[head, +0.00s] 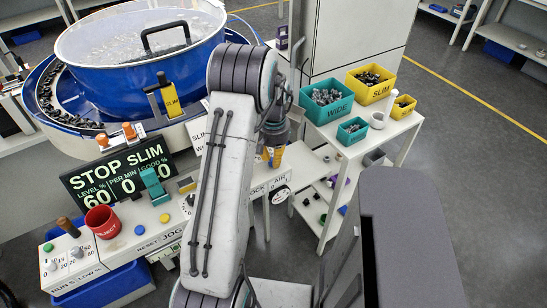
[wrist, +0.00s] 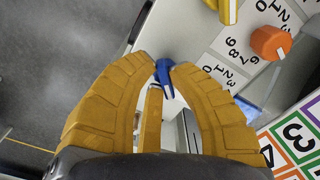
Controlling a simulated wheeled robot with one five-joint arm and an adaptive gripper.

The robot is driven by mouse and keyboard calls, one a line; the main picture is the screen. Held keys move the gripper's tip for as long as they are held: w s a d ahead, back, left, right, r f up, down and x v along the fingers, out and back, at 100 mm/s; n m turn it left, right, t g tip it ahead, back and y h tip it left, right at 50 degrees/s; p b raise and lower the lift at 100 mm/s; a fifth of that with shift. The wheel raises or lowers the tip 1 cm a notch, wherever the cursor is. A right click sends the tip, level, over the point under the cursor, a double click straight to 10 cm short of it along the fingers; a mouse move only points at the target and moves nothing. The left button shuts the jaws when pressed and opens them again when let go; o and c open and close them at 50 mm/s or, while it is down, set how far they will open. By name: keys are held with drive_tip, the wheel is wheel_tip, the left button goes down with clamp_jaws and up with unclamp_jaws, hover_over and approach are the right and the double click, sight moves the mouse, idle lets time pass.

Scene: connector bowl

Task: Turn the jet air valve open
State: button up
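A small blue lever (wrist: 164,76), which looks like the jet air valve's handle, shows between my fingertips in the wrist view. My gripper (wrist: 162,68) has yellow ribbed fingers that come close together on either side of the lever. I cannot tell whether both fingertips press on it. In the head view my gripper (head: 272,156) points down at the right end of the control panel, above the AIR label (head: 280,180). The lever is hidden there behind my gripper and arm.
An orange knob (wrist: 270,42) on a numbered dial and a yellow handle (wrist: 228,10) are near my right finger. A blue bowl feeder (head: 140,50) stands behind the panel. A side table with a teal WIDE bin (head: 325,112) and a yellow SLIM bin (head: 371,95) stands right.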

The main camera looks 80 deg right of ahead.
clamp_jaws()
drive_tip(key=shift+m, duration=0.4)
drive_tip(key=m+b, duration=0.1)
drive_tip(key=m, duration=0.2)
drive_tip(key=shift+w+f, duration=0.1)
drive_tip(key=shift+w, duration=0.05)
drive_tip(key=m+b, duration=0.1)
drive_tip(key=m, duration=0.3)
drive_tip(key=shift+w+a+b, duration=0.1)
drive_tip(key=shift+b, duration=0.2)
drive_tip(key=m, duration=0.5)
drive_tip(key=shift+w+b, duration=0.15)
drive_tip(key=shift+b, duration=0.25)
drive_tip(key=m, duration=0.4)
drive_tip(key=shift+w+m, duration=0.1)
drive_tip(key=shift+m, duration=0.6)
drive_tip(key=o, duration=0.6)
unclamp_jaws()
drive_tip(key=shift+d, duration=0.2)
